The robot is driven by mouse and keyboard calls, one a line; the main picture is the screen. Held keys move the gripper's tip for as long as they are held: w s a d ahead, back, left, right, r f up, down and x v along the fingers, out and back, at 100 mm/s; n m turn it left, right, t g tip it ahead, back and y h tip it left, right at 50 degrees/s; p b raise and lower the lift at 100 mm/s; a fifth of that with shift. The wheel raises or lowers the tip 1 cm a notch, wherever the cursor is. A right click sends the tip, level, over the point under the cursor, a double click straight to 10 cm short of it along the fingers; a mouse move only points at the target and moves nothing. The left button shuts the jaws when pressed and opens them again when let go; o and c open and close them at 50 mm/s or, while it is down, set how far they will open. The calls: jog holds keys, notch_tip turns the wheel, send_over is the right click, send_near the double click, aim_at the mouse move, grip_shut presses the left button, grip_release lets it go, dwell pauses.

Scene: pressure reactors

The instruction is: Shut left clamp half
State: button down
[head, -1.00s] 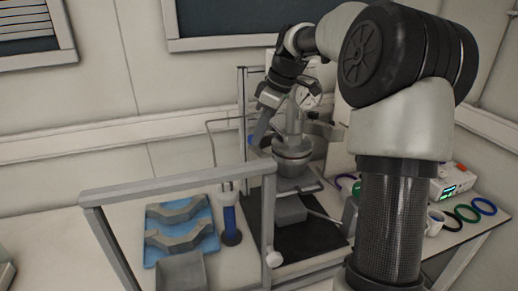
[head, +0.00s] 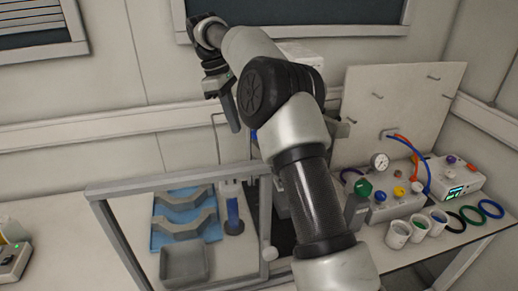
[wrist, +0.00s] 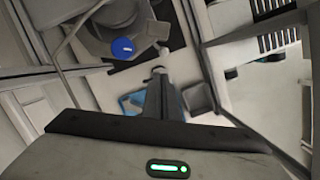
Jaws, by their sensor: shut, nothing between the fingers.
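The reactor and any clamp half fitted on it are hidden behind my arm in the head view. Two grey curved pieces, shaped like clamp halves, lie on a blue mat (head: 160,243): one at the back (head: 183,200) and one at the front (head: 187,229). I cannot tell whether either is the left clamp half. My gripper (head: 234,128) is shut and empty, raised with fingers pointing down, above and behind the mat's right side. In the wrist view its fingers (wrist: 161,82) are together. A blue round cap (wrist: 122,47) shows beyond them, next to grey rounded hardware.
A grey frame with a top bar (head: 170,182) stands before the mat. A grey bin (head: 184,266) and a blue-filled cylinder (head: 233,212) are near it. At the right are a gauge box (head: 395,205), several cups and coloured rings.

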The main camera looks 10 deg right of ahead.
aim_at(259, 152)
jog(key=d+f, duration=0.1)
jog(key=f, duration=0.2)
jog(key=s+d+f, duration=0.1)
jog(key=d+f, duration=0.1)
jog(key=f, duration=0.1)
jog(key=s+d+f+b, duration=0.1)
jog(key=f, duration=0.2)
jog(key=shift+s+d, duration=0.25)
jog(key=shift+d, duration=0.1)
jog(key=shift+s+d, duration=0.25)
jog(key=shift+d, duration=0.15)
jog(key=shift+s+d, duration=0.3)
jog(key=shift+d, duration=0.1)
jog(key=s+d+n+t+p, duration=0.1)
jog(key=s+d+n, duration=0.3)
jog(key=d, duration=0.4)
jog(key=shift+d, duration=0.4)
jog(key=shift+d, duration=0.1)
jog(key=shift+p, duration=0.3)
